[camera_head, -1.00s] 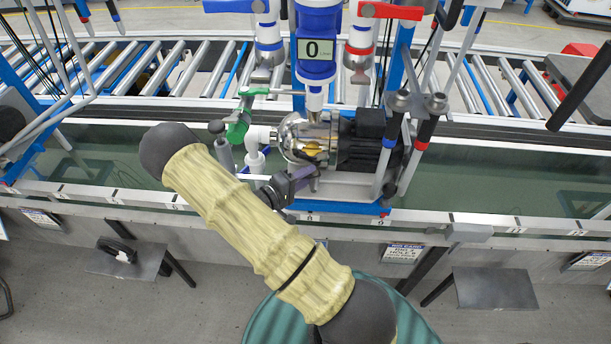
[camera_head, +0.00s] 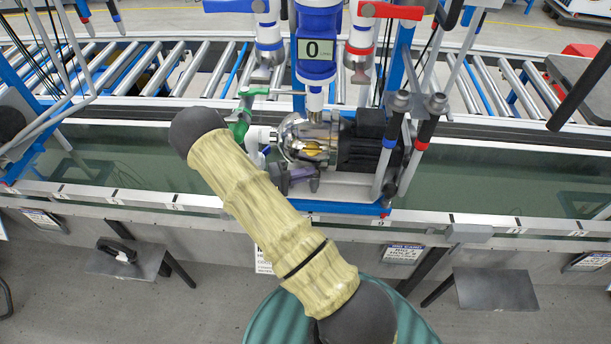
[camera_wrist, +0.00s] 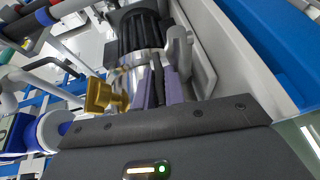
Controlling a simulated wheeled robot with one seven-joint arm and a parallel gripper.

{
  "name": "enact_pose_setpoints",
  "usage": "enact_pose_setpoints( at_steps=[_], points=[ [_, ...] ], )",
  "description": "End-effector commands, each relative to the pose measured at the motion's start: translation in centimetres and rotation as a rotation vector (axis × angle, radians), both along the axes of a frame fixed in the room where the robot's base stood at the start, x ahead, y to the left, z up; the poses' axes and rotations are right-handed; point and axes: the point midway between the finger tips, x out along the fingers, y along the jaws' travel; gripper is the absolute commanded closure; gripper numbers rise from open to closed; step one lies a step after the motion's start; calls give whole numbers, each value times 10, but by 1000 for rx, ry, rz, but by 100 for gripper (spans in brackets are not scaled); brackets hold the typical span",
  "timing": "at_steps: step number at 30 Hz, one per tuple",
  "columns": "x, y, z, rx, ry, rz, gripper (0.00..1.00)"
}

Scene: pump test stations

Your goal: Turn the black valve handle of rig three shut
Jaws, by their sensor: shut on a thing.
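The pump station in front of me has a silver pump body (camera_head: 305,133) with a black ribbed motor (camera_head: 365,145) on its right. My gripper (camera_wrist: 166,84) has purple fingers, seen low at the pump's front. In the wrist view the fingers are closed around a narrow black piece (camera_wrist: 157,88), which appears to be the black valve handle. Most of that handle is hidden by the fingers, so its angle is hard to tell. In the head view my arm covers the wrist, and only part of the purple fingers (camera_head: 302,172) shows.
A green valve handle (camera_head: 240,128) sits left of the pump, and a red one (camera_head: 390,11) and a blue one (camera_head: 233,6) above. A roller conveyor (camera_head: 160,75) runs behind.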

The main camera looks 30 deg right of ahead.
Motion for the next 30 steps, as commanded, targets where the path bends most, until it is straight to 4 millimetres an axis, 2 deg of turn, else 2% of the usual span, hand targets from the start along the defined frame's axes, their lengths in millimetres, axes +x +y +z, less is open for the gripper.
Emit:
enact_pose_setpoints(
  at_steps=[12,13,16,26,30],
  points=[
    [2,0,0,2,0,-42,100],
    [2,0,0,2,0,-42,84],
    [2,0,0,2,0,-42,66],
    [2,1,0,1,0,-42,66],
    [5,13,0,4,-2,-41,66]
  ],
)
